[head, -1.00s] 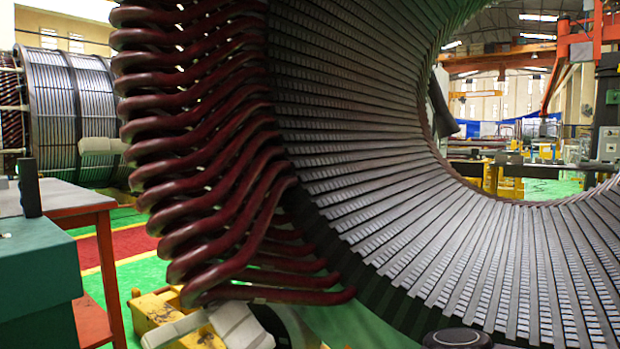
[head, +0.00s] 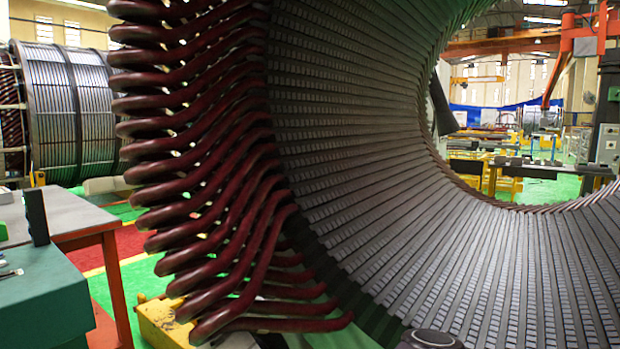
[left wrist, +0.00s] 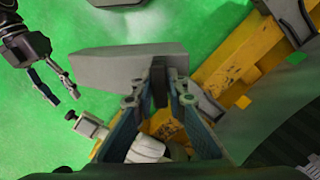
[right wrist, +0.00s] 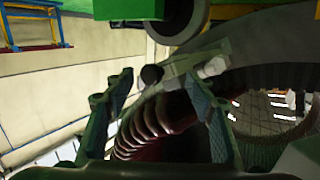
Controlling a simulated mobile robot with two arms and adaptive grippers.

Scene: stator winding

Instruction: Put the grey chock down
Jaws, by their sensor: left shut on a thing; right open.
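The grey chock (left wrist: 112,72) is a smooth wedge-like block. In the left wrist view it lies across the tips of my left gripper (left wrist: 159,96), which is shut on it. The chock appears over the green floor, beside a yellow beam; I cannot tell whether it touches the floor. My right gripper (right wrist: 160,82) is open and empty in the right wrist view. A dark gripper that appears to be my right one (left wrist: 62,88) also shows at the left of the left wrist view. Neither gripper shows clearly in the head view.
The large stator (head: 370,180) with dark red coil ends (head: 200,200) fills the middle of the head view. A yellow support (head: 160,318) stands below the coils. A grey-topped table (head: 75,218) and a green box (head: 45,295) are at left. Green floor (left wrist: 110,25) is open beyond the chock.

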